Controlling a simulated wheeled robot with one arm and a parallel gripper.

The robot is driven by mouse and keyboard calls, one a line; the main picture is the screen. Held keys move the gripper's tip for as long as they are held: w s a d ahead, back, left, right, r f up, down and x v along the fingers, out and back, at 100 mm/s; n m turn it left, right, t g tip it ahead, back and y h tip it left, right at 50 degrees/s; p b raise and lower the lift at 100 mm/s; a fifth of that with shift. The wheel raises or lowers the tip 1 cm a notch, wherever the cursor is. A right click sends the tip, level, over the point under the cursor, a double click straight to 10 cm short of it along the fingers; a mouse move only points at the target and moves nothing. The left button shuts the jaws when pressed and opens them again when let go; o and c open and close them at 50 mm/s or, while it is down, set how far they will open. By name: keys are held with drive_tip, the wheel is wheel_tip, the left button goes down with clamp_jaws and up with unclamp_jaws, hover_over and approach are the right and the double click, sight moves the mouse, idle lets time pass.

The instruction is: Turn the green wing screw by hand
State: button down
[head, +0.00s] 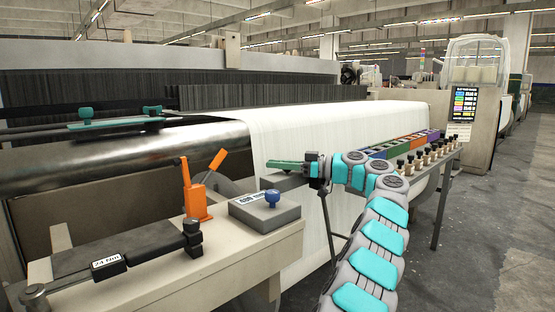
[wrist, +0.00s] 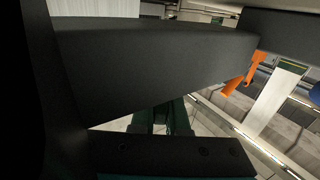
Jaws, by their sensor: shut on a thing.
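My gripper (head: 313,169) reaches left across the front of the loom, its tip above a grey block beside the white cloth. A flat green piece (head: 287,164) sticks out to the left at the gripper's tip. In the wrist view the two dark fingers of my gripper (wrist: 165,122) stand close around a dark green part (wrist: 170,115); I take it for the green wing screw. The fingers hide much of it, and its wings cannot be made out. Two teal knobs (head: 85,115) also stand on a teal bar (head: 110,124) above the steel roller, away from my gripper.
A blue knob (head: 272,197) sits on a labelled grey box (head: 250,212) on the bench (head: 235,250). An orange lever bracket (head: 195,203) and a dark torque tool (head: 120,248) are left of it. A rack of coloured bins (head: 400,146) stands right. The floor at right is clear.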

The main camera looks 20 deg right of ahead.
drive_tip(key=shift+a, duration=0.1)
idle(0.3)
drive_tip(key=c, duration=0.9)
unclamp_jaws()
drive_tip(key=v, duration=0.7)
drive_tip(key=shift+s+d, duration=0.15)
drive_tip(key=shift+d, duration=0.2)
